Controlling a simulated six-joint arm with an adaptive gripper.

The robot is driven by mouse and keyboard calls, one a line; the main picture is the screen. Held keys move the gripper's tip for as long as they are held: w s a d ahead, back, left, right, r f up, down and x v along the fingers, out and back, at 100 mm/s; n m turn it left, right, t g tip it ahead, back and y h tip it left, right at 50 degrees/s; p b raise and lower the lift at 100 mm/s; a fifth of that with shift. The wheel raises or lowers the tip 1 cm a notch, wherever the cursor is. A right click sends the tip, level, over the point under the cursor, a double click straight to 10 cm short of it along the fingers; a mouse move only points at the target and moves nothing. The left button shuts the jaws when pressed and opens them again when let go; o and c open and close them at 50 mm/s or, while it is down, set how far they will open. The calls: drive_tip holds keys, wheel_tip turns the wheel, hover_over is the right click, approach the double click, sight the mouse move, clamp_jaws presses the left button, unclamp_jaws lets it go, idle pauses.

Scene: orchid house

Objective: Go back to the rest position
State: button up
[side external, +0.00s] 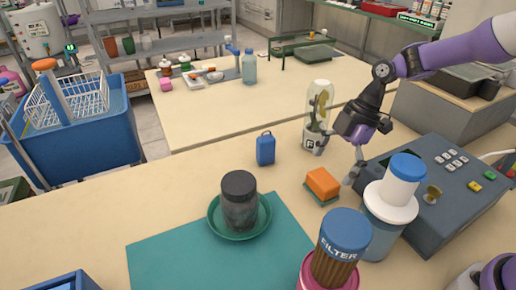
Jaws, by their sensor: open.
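My gripper (338,164) hangs from the purple and black arm on the right side of the side external view. Its fingers point down and are spread apart, with nothing seen between them. An orange block (322,182) on a green base lies on the table just below the fingers, apart from them as far as I can tell. A clear domed vessel with a plant (319,104) stands just behind and left of the gripper; I cannot tell whether the left finger touches it.
A dark jar (239,205) stands in a green saucer (266,222) on a teal mat (163,262). A blue tag-like block (265,149), a FILTER container (345,235), a white and blue bottle (393,192) and a grey control box (448,205) are nearby.

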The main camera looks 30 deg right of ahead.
drive_tip(key=shift+r, duration=0.6)
